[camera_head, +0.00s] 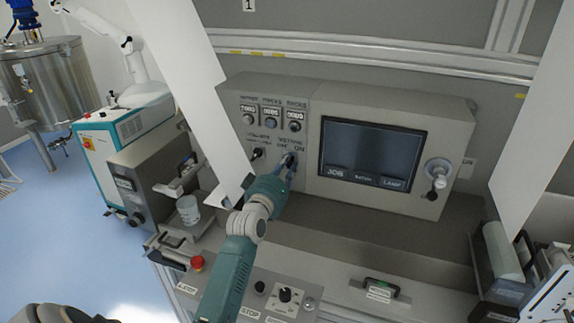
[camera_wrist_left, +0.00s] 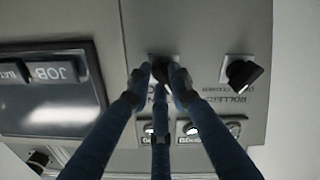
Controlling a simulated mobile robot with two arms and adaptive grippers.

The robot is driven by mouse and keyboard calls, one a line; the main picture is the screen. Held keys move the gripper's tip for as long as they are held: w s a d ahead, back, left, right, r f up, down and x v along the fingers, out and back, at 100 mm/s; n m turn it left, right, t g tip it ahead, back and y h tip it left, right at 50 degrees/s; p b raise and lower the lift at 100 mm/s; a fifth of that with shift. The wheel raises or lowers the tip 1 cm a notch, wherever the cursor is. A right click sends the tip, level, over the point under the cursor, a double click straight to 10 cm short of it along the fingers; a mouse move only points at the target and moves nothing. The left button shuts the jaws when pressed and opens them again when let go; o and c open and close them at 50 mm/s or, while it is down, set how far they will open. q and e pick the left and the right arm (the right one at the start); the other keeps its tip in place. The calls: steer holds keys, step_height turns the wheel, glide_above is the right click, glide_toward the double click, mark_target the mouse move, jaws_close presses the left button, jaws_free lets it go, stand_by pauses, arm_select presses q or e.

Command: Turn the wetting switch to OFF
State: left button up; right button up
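The wetting switch (camera_head: 288,160) is a dark rotary knob on the grey control panel, below the rightmost counter and left of the screen. Its label reads WETTING, with ON to the right. My left gripper (camera_head: 288,165) reaches it from below, with its blue fingers at the knob. In the left wrist view, which is upside down, the fingertips (camera_wrist_left: 162,76) close in around the dark wetting switch (camera_wrist_left: 162,64) and appear to touch its sides. The fingers partly hide the knob, so its pointing direction is unclear. My right gripper is not in view.
Another black rotary knob (camera_head: 257,153) sits just left of the switch; it also shows in the wrist view (camera_wrist_left: 243,74). The screen (camera_head: 370,150) is to the right. Below are a red button (camera_head: 197,263) and another knob (camera_head: 285,295). A white panel (camera_head: 190,80) stands left.

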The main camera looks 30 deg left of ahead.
arm_select(q)
steer(key=shift+o, duration=0.9)
steer(key=v, duration=1.2)
